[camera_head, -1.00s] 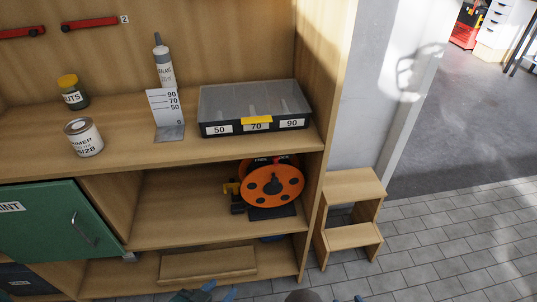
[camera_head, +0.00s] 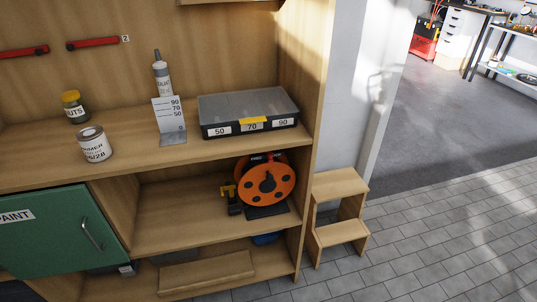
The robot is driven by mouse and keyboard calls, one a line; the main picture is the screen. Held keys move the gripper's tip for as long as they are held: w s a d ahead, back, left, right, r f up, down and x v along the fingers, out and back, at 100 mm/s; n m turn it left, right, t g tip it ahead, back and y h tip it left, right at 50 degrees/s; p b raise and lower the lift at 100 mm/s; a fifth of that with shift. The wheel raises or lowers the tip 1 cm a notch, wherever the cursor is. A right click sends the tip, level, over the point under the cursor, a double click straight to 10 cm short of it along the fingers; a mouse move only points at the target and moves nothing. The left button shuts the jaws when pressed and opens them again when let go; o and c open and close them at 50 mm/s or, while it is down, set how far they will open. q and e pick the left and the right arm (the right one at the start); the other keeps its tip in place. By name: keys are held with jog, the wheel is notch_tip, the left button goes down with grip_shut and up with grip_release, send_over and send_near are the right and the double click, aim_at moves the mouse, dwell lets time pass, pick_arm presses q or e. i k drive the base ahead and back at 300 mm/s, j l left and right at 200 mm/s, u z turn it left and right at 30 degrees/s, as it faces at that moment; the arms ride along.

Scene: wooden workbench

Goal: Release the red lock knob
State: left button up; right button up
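No part that I can clearly make out as a red lock knob shows. An orange cable reel (camera_head: 283,188) stands on the middle shelf, with a dark hub and dark holes in its disc. Some red shows behind the top of the reel, too small to identify. Two red bars, a left one (camera_head: 24,52) and a right one (camera_head: 92,44) beside a "2" label, are on the back panel. Neither of my grippers is in view.
On the worktop stand a yellow-lidded jar (camera_head: 76,113), a tin (camera_head: 97,149), a sealant tube (camera_head: 162,78), a scale stand (camera_head: 172,139) and a parts case (camera_head: 221,106). A green door (camera_head: 55,240) is lower left. A wooden step stool (camera_head: 340,184) stands right, with open floor beyond.

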aim_at(270, 156)
jog(key=i+l+u, duration=0.15)
jog(key=l, duration=0.25)
jog(key=i+l+u, duration=0.1)
jog(key=l, duration=0.3)
jog(key=i+l+u, duration=0.15)
jog(key=l, duration=0.25)
